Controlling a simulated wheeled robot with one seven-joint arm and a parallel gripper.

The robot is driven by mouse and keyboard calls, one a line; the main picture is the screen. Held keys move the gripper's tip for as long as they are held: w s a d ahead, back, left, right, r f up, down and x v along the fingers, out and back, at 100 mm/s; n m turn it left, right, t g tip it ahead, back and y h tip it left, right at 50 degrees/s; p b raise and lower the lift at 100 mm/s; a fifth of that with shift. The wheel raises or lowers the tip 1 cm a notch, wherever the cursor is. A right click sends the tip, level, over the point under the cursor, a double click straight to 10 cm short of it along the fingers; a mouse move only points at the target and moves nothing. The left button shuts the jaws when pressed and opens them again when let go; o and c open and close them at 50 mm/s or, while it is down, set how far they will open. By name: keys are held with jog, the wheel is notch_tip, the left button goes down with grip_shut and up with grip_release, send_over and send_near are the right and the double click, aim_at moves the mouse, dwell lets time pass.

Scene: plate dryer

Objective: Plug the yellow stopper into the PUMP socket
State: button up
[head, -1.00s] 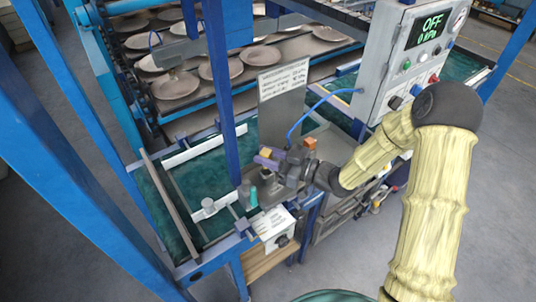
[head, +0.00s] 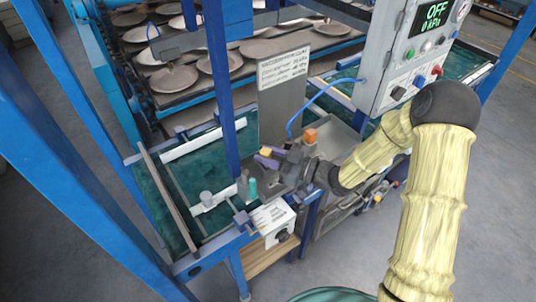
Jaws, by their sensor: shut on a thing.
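My gripper (head: 267,157) is in the middle of the head view, above the small bench at the front of the machine. It is shut, with a small yellow piece (head: 266,151) at its purple fingertips, which looks like the yellow stopper. The fingers hide most of it. A teal upright piece (head: 252,188) stands on the bench below the fingertips, apart from them. An orange block (head: 310,135) stands behind my gripper to the right. I cannot make out the PUMP socket or its label.
A printed sign plate (head: 284,68) stands behind my gripper. A blue post (head: 218,90) rises to its left. A grey control box (head: 405,60) reading OFF is at the upper right, with a blue hose (head: 320,95). A white box (head: 272,218) with a black knob is in front.

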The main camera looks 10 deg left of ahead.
jog(key=shift+f+b, duration=0.5)
jog(key=shift+f, duration=0.05)
dwell(0.5)
jog(key=o, duration=1)
jog(key=shift+o, duration=0.2)
jog(key=shift+d, duration=0.1)
jog(key=s+d+b, duration=0.3)
jog(key=d, duration=1.4)
jog(key=shift+s, duration=0.15)
jog(key=shift+f, duration=0.1)
